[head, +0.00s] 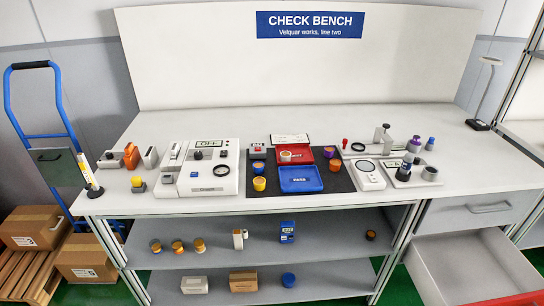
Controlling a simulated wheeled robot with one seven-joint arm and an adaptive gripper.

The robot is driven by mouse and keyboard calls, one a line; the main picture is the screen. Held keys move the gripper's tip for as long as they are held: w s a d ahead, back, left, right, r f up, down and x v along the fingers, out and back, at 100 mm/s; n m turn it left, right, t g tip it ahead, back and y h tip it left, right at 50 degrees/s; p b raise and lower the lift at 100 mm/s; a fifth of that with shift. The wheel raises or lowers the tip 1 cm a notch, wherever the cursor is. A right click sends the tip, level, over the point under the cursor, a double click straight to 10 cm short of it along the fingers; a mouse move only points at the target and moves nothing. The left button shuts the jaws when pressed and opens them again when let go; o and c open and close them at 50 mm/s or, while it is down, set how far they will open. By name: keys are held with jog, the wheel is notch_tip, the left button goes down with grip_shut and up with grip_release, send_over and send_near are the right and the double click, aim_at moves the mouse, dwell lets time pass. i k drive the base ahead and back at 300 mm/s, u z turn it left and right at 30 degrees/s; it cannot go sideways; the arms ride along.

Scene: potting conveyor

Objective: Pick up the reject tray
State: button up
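The reject tray is a small red tray (314,158) with partly legible white lettering, lying on the black mat (350,186) in the middle of the bench. A small white pot with an orange top (286,156) stands in its left part. The blue tray (300,186), marked PASS, lies just in front of it and looks empty. My gripper is not in view.
Small pots stand close on both sides of the trays, such as a yellow one (259,184) and an orange-brown one (335,164). A white card (291,139) lies behind. White devices (213,172) flank the mat. A drawer (470,268) stands open at right.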

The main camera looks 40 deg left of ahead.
aim_at(301, 154)
jog(key=u, duration=1.35)
